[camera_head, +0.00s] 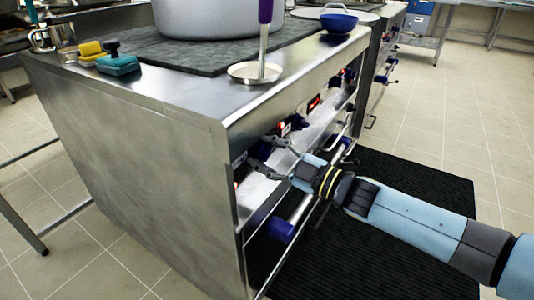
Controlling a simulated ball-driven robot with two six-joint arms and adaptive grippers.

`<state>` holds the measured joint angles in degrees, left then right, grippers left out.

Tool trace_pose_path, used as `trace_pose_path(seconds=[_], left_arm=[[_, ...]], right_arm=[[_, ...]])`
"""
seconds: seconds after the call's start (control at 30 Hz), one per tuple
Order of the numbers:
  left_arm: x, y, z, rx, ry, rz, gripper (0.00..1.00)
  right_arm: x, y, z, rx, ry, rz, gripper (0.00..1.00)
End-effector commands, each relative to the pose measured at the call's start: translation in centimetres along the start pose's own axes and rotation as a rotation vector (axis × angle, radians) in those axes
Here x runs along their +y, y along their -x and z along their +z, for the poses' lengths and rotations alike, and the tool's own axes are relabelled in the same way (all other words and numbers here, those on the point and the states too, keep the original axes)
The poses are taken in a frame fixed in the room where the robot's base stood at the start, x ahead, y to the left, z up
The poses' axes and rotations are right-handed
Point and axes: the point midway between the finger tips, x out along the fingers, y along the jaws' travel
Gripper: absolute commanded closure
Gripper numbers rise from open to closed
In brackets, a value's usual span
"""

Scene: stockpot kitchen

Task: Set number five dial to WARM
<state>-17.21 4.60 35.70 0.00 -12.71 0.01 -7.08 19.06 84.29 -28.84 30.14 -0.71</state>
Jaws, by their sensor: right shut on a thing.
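The stove front (318,118) runs away from me along the right side of the steel counter, with a row of dark dials and small red lights. My right gripper (262,154) reaches in from the right to the near end of this row. Its fingers are shut on a dark dial (261,148), which they partly hide. I cannot read its number or its setting. Another dark dial (298,122) is just beyond it, free of the gripper. My left gripper is not in view.
A large pot (205,18) stands on the dark cooktop. A ladle with a purple handle (265,12) rests in a small metal dish (255,73) near the edge. A blue bowl (339,23) is farther back. A rail with blue fittings (281,230) runs below the dials. A black mat (400,180) covers the floor.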

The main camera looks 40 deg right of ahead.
Motion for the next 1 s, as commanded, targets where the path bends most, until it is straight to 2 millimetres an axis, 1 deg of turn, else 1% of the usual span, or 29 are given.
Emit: trace_pose_path(seconds=[0.27, 0.3, 0.43, 0.47, 0.77, 0.87, 1.0], left_arm=[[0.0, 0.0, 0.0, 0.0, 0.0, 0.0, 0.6], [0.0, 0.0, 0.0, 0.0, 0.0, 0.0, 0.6], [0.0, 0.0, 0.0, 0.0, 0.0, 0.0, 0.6], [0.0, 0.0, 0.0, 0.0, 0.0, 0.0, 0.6], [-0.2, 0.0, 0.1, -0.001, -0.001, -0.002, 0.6], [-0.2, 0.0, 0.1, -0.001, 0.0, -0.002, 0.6], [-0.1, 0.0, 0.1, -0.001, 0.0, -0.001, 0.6]], right_arm=[[-0.1, 0.1, 0.0, -0.001, -0.001, -0.001, 0.94], [-0.1, 0.1, 0.0, -0.001, -0.001, -0.001, 0.58], [-0.1, 0.0, 0.0, -0.001, -0.001, -0.001, 0.41], [-0.1, 0.0, 0.0, -0.001, -0.001, -0.001, 0.38], [-0.1, 0.3, 0.1, -0.001, -0.002, -0.001, 0.38], [-0.1, 1.4, 0.1, -0.002, -0.001, -0.004, 0.38], [-0.2, 4.3, 0.1, -0.002, -0.002, -0.006, 0.38]])
